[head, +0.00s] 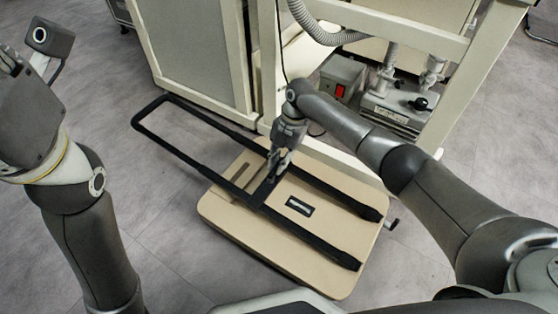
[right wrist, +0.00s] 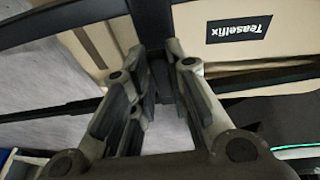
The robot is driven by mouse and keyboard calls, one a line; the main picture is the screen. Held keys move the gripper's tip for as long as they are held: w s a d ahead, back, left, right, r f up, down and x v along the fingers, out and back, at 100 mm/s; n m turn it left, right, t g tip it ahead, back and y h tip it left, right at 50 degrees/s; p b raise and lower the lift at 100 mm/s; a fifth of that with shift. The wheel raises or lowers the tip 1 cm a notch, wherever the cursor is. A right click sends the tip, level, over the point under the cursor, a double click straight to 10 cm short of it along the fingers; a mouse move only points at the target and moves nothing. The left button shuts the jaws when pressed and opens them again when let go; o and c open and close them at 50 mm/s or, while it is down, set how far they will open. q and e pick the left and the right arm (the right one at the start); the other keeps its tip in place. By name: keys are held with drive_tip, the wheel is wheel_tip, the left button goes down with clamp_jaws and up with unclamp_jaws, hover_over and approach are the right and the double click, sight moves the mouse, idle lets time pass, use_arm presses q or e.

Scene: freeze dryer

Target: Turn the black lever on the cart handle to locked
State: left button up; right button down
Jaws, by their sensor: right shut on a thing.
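The cart is a beige flat platform (head: 225,215) on the floor, with a long black U-shaped handle (head: 204,168) over it. A short dark bar, which appears to be the black lever (head: 262,192), lies between the handle's two rails. My right gripper (head: 275,172) reaches down to it from above. In the right wrist view, my right gripper's fingers (right wrist: 160,72) stand on either side of a black bar (right wrist: 151,18) and are shut on it. The fingers hide part of the lever, and its locked mark is not visible. My left gripper (head: 12,62) is cut off at the left edge.
A cream machine frame (head: 205,55) stands just behind the cart. A grey pump (head: 400,105) and a box with a red switch (head: 341,82) sit under it. A black label (head: 300,206) is on the platform. The floor left of the cart (head: 150,215) is clear.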

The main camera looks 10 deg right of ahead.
drive_tip(key=c, duration=1.4)
unclamp_jaws()
drive_tip(key=v, duration=1.2)
drive_tip(key=shift+a, duration=0.1)
